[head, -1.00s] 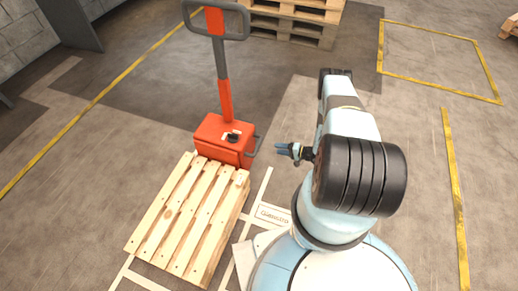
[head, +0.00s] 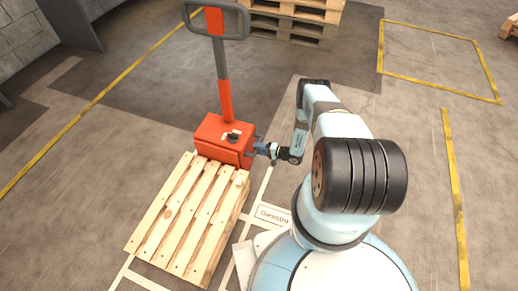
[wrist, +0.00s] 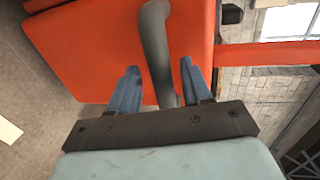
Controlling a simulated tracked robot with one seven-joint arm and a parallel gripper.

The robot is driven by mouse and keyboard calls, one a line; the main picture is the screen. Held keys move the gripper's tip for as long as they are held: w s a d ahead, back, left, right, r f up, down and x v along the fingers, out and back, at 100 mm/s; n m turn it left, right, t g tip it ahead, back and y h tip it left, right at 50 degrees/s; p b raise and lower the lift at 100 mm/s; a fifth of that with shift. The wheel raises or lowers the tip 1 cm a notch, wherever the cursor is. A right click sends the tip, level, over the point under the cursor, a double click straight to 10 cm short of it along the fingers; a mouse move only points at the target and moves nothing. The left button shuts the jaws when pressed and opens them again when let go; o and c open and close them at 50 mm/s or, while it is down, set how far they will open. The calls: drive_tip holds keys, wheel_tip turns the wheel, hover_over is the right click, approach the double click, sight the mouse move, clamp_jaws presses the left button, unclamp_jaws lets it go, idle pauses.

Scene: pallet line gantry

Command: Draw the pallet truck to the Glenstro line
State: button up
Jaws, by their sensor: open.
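The red pallet truck (head: 223,138) stands upright left of my arm, with a tall handle (head: 220,60) ending in a grey loop. A wooden pallet (head: 190,215) sits at its near side, over its forks. My gripper (head: 257,148) is at the truck's right side, by a grey side bar. In the wrist view my gripper (wrist: 158,80) is open, its blue fingers on either side of the grey bar (wrist: 157,45). The bar runs between them against the red body (wrist: 105,50). A floor label reading Glenstro (head: 272,215) lies beside a pale line (head: 262,190) right of the pallet.
Stacked pallets (head: 290,22) stand at the back. A yellow floor line (head: 100,98) runs along the left, and a yellow-marked square (head: 440,60) lies empty at the back right. The floor right of my arm is clear.

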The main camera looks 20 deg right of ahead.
drive_tip(key=shift+x, duration=0.85)
clamp_jaws()
